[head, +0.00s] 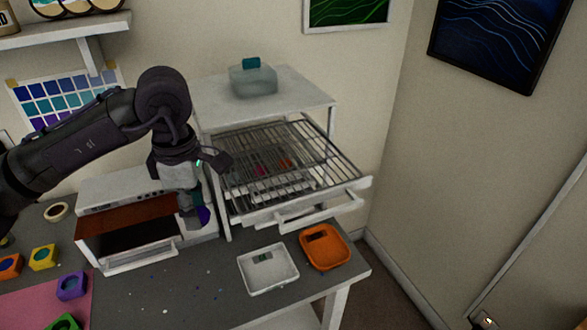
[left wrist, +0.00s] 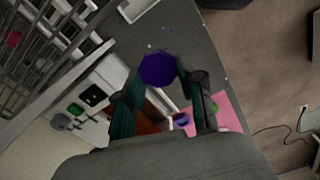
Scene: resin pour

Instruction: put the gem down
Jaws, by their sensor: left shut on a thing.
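My left gripper (head: 194,203) is shut on a purple gem (head: 204,214) and holds it above the right end of the white oven-like box. In the left wrist view the gem (left wrist: 158,69) shows dark purple between the teal fingers of the gripper (left wrist: 160,84). The fingers hide part of the gem in the head view. A wire rack (head: 312,150) sits pulled out of a white cabinet, right of the gripper. A reddish gem (head: 260,171) and an orange one (head: 285,164) show at the rack. My right gripper is not in view.
The white box (head: 140,261) has a dark opening and a brown panel. A white tray (head: 290,274) and an orange tray (head: 347,252) lie at the table's front right. A glass container (head: 253,82) stands on the cabinet. Several coloured molds sit at left. The grey middle is mostly clear.

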